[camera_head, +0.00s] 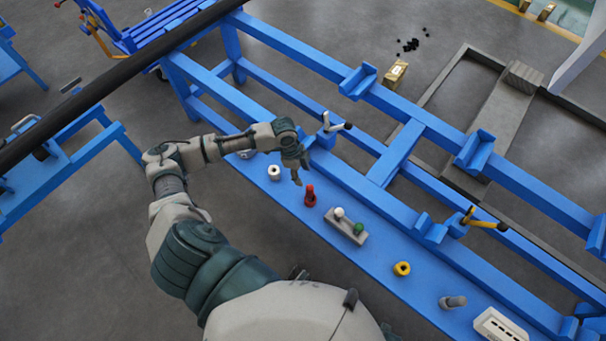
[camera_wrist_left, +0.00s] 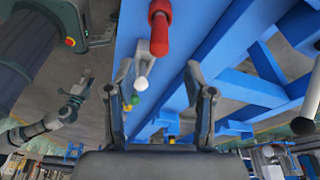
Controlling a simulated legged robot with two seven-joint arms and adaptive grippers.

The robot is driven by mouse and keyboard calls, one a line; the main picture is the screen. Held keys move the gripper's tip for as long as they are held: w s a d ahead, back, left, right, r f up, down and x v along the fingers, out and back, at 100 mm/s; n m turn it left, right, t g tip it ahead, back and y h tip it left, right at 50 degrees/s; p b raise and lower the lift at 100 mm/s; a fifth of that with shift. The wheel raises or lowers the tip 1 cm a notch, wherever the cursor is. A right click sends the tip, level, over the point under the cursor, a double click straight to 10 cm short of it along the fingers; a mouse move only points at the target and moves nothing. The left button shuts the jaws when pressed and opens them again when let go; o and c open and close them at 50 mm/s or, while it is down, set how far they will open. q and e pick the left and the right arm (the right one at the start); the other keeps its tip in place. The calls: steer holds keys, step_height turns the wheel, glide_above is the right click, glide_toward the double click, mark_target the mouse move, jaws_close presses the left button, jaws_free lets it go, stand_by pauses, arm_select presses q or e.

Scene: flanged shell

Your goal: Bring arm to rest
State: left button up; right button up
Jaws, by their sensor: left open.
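My left arm comes in from the left in the head view. Its gripper (camera_head: 298,175) hangs over the blue shelf (camera_head: 300,208), close to a red-topped piece (camera_head: 310,195), with empty space around its fingers. In the left wrist view the two fingers of the left gripper (camera_wrist_left: 160,80) stand wide apart with nothing held between them. The red piece (camera_wrist_left: 160,28) shows beyond the fingertips there. Another arm with a gripper (camera_wrist_left: 78,95), which looks like my right one, shows at the left of the wrist view, too small to read its fingers.
Blue frame beams (camera_head: 400,155) run behind. Open floor (camera_head: 80,270) lies left.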

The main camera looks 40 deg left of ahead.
arm_select(q)
steer(key=shift+a+f, duration=0.1)
steer(key=shift+a, duration=0.05)
steer(key=s+d+f+n+t+h, duration=0.1)
steer(key=s+d+f+n, duration=0.2)
steer(key=d, duration=0.4)
steer(key=s+d+f, duration=0.2)
steer(key=s+d, duration=0.4)
steer(key=d, duration=0.2)
steer(key=s+a+n+t+y, duration=0.2)
steer(key=s+a+n+y, duration=0.3)
steer(key=s+n, duration=0.55)
steer(key=s+f+g, duration=0.1)
steer(key=s+f, duration=0.1)
steer(key=f, duration=1.2)
steer(key=s+a+f+h, duration=0.1)
steer(key=s+f, duration=0.2)
steer(key=f, duration=1.1)
steer(key=shift+a+f+g, duration=0.15)
steer(key=shift+f+g, duration=0.15)
steer(key=shift+g, duration=0.1)
